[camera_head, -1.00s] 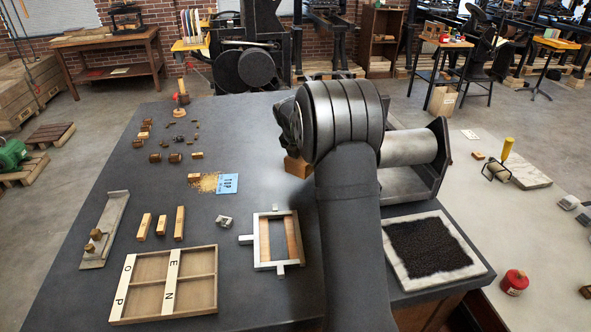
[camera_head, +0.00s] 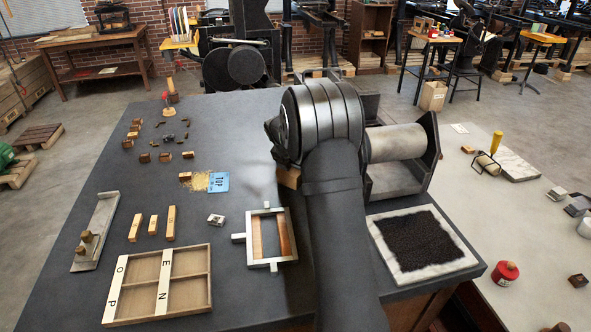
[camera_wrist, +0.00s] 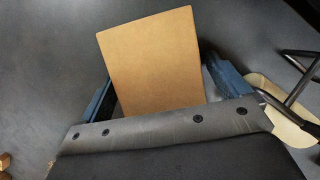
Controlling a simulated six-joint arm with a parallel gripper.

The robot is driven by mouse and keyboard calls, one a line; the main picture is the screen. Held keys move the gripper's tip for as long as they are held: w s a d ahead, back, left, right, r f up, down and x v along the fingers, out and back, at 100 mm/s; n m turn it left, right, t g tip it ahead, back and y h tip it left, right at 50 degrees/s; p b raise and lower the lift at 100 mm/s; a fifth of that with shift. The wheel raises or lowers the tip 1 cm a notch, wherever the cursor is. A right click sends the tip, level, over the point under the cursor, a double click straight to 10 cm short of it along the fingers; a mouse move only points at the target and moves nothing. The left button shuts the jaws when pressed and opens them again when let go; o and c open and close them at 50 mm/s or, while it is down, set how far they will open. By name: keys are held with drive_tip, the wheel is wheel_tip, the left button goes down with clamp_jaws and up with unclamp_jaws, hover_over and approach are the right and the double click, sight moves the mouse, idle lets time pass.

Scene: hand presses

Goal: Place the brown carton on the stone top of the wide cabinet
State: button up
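The brown carton (camera_wrist: 152,58) fills the middle of the wrist view, between the two blue-padded fingers of my gripper (camera_wrist: 160,88). In the head view, a small brown part of the carton (camera_head: 288,178) shows below my wrist; my arm hides the rest. My gripper appears shut on the carton, though the finger contact is partly hidden. The wide cabinet's dark grey stone top (camera_head: 240,115) lies beneath my arm. How high the carton is above it is unclear.
Small wooden blocks, a blue card (camera_head: 218,182), a metal frame (camera_head: 250,237) and a wooden tray (camera_head: 208,290) occupy the left and front. A roller press (camera_head: 395,145) and inked slab (camera_head: 378,232) stand right. The top's back middle is clear.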

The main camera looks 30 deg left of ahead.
drive_tip(key=v, duration=1.2)
drive_tip(key=shift+r, duration=0.25)
drive_tip(key=shift+w+f, duration=0.1)
drive_tip(key=x, duration=1.1)
drive_tip(key=shift+f, duration=0.35)
drive_tip(key=shift+w+r, duration=0.2)
drive_tip(key=shift+s+r, duration=0.1)
drive_tip(key=shift+r, duration=1.95)
